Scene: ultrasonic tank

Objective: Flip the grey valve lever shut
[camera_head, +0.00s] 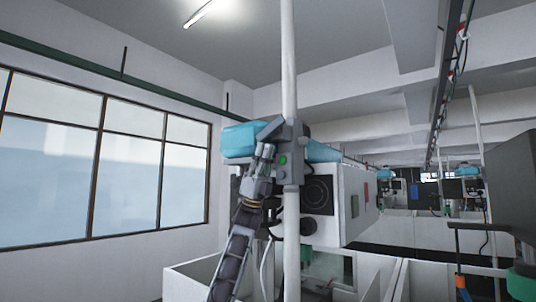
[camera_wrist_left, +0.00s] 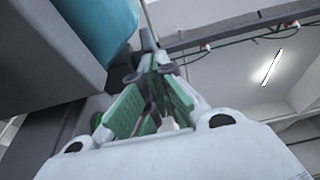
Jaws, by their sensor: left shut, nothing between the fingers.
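The grey valve lever (camera_head: 270,130) sticks out to the left and slightly down from a grey box (camera_head: 291,155) on a white vertical pipe (camera_head: 288,60). The box has green round spots on its front. My left gripper (camera_head: 267,150) points up just below the lever, close to the box's left side; I cannot tell whether it touches the lever. In the left wrist view the green-padded fingers (camera_wrist_left: 150,75) are shut and empty, beside a large dark grey body (camera_wrist_left: 45,55). My right gripper is not in view.
A white machine with a teal top (camera_head: 238,140) stands behind the pipe and has a black round panel (camera_head: 318,194). White low walls (camera_head: 190,280) stand below. A dark grey body (camera_head: 512,180) fills the right edge. Windows (camera_head: 50,185) line the left wall.

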